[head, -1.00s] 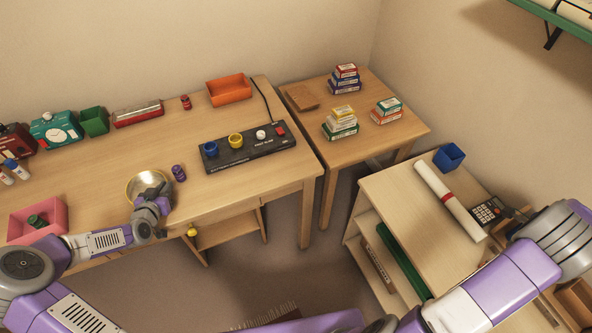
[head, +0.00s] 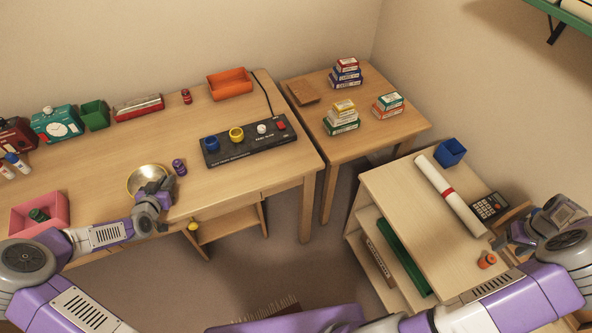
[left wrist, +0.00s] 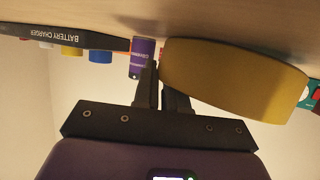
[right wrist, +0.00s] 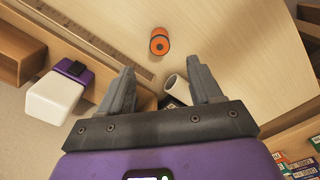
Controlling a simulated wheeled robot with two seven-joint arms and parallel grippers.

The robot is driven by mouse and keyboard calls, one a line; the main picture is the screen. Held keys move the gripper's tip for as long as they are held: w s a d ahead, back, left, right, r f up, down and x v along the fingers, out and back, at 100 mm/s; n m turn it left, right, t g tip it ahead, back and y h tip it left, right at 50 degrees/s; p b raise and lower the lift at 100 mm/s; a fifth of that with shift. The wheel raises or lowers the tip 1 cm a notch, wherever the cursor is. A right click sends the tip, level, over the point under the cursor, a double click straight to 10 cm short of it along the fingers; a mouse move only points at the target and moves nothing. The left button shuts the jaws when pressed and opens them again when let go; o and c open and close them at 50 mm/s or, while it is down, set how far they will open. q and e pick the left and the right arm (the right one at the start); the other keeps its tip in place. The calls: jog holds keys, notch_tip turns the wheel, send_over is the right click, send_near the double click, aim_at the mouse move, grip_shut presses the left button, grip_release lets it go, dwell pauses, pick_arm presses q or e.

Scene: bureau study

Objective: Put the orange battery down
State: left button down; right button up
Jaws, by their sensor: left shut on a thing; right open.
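The orange battery (head: 487,260) rests on the top of the low wooden cabinet (head: 400,195), close to its front right part. It also shows in the right wrist view (right wrist: 159,41), beyond the fingertips and apart from them. I cannot tell surely whether it stands or lies. My right gripper (right wrist: 160,82) is open and empty, behind and to the right of the battery in the head view. My left gripper (left wrist: 160,75) is shut on the rim of the brass bowl (left wrist: 235,82) on the desk. The bowl (head: 147,178) stands beside a purple battery (head: 179,167).
A white rolled paper with a red band (head: 449,195), a calculator (head: 489,207) and a blue cup (head: 450,152) occupy the cabinet top. Its left and middle are clear. The battery charger (head: 250,142) lies on the desk. A pink tray (head: 60,206) stands at the desk's left.

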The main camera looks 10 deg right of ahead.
aim_at(492, 257)
jog(key=shift+f+n, duration=0.1)
jog(key=shift+n, duration=0.5)
notch_tip(492, 257, down, 12)
jog(key=shift+w+d+r, duration=0.1)
jog(key=shift+w+r, duration=0.05)
grip_shut()
